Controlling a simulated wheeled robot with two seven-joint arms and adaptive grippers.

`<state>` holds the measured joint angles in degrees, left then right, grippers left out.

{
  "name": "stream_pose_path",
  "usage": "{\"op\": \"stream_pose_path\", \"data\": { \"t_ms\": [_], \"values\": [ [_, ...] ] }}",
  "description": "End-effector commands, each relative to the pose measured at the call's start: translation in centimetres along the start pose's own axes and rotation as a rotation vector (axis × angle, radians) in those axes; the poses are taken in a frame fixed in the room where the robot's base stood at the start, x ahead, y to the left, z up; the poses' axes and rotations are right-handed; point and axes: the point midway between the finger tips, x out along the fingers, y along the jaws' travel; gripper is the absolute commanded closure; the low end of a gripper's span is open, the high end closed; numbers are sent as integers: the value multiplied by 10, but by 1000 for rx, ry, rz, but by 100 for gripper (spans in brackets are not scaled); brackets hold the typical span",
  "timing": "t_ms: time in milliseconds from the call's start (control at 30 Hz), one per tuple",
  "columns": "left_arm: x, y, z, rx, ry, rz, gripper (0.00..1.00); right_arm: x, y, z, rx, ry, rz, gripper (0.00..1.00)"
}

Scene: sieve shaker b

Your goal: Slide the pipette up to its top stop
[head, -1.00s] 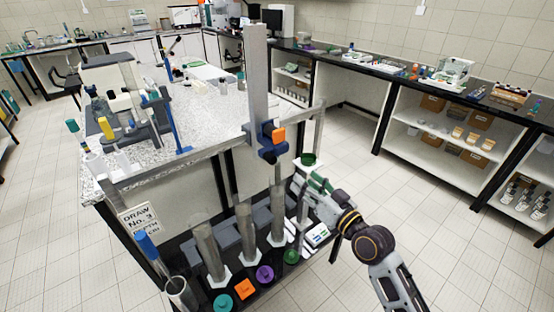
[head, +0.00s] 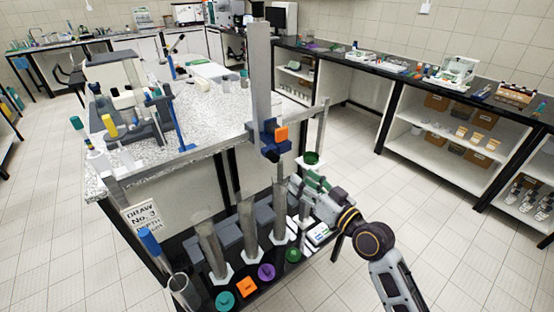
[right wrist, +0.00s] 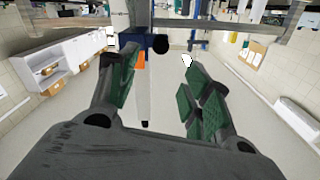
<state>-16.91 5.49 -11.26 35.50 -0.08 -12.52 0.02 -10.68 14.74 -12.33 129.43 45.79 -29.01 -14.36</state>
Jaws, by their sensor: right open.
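A tall grey upright rail (head: 262,85) stands at the near end of the bench. A blue carriage (head: 267,140) with an orange block (head: 281,133) sits on it low down. The carriage also shows in the right wrist view (right wrist: 158,43), ahead of the fingers. A pale narrow strip (right wrist: 144,100) hangs below the carriage there; I cannot tell if it is the pipette. My right gripper (head: 308,186) is open, below and to the right of the carriage and apart from it. In the right wrist view its green-padded fingers (right wrist: 160,88) are spread and empty. My left gripper is out of view.
Several clear cylinders (head: 247,228) stand on the dark low shelf below the carriage. Coloured round and square caps (head: 247,287) lie along its front. Open floor lies to the right.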

Motion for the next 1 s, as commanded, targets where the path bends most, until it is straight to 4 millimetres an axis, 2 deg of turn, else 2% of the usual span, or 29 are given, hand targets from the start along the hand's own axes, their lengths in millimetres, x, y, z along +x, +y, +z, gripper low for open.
{"op": "stream_pose_path", "data": {
  "t_ms": [367,700,1000],
  "values": [
    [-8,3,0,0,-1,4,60,36,0,-2,1,2,0,51],
    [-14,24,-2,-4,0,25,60,72,-1,-2,1,2,-1,51],
    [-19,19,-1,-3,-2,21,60,104,-1,-2,1,1,-1,51]
  ]
}}
